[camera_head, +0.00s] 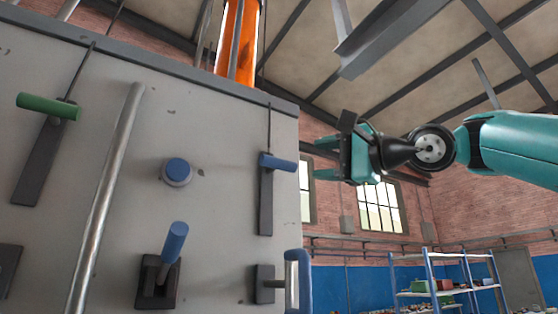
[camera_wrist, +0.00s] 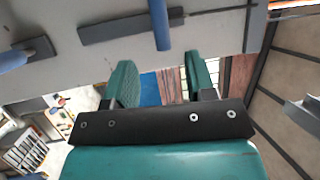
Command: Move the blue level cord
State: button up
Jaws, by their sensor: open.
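The blue level cord has a blue crossbar handle (camera_head: 277,161) on a thin dark cord, in front of an upright dark plate (camera_head: 266,205) near the panel's right edge. In the wrist view the handle (camera_wrist: 158,22) shows at the top middle, beyond the fingertips. My gripper (camera_head: 326,159) is open and empty, to the right of the handle with a clear gap between. Its two teal fingers (camera_wrist: 161,68) point toward the panel in the wrist view. Nothing is between them.
The grey panel (camera_head: 220,130) also carries a green cord handle (camera_head: 48,107), a metal rod (camera_head: 105,200), a blue button (camera_head: 177,171), a blue-handled lever (camera_head: 174,242) and a blue upright handle (camera_head: 303,280) below the cord. Open air lies right of the panel.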

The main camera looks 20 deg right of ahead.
aim_at(284, 162)
jog(key=p+x, duration=0.3)
jog(key=x, duration=0.6)
jog(key=shift+w+a+r, duration=0.15)
jog(key=shift+w+r, duration=0.05)
jog(key=shift+w, duration=0.1)
jog(key=shift+w+a+p, duration=0.4)
jog(key=shift+w+p, duration=0.05)
jog(key=shift+w, duration=0.15)
jog(key=shift+c, duration=0.5)
